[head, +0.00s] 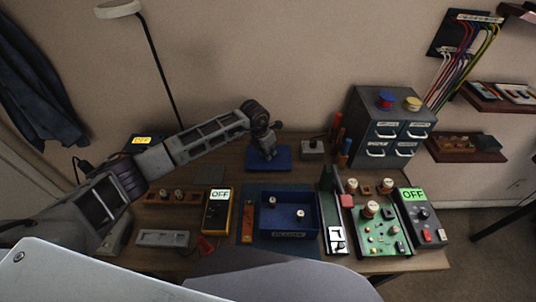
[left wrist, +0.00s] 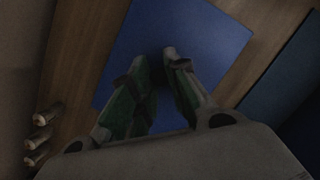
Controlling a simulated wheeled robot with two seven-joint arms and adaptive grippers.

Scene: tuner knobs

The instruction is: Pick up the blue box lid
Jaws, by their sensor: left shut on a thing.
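The blue box lid (head: 283,163) lies flat at the back of the wooden bench, behind the blue box (head: 278,219), which is open and holds two small knobs. My left gripper (head: 268,154) reaches down from above onto the middle of the lid and is shut on it. In the left wrist view the lid (left wrist: 205,28) fills the upper middle, with the fingertips of my left gripper (left wrist: 160,56) close together over it. The exact grip point is dark and partly hidden by the fingers. My right gripper is in neither view.
A small grey box (head: 313,147) stands right of the lid, with a grey drawer cabinet (head: 384,120) beyond. A yellow meter (head: 217,212) and a green circuit board (head: 380,228) flank the blue box. Several knobs (left wrist: 38,140) show at the lower left of the left wrist view.

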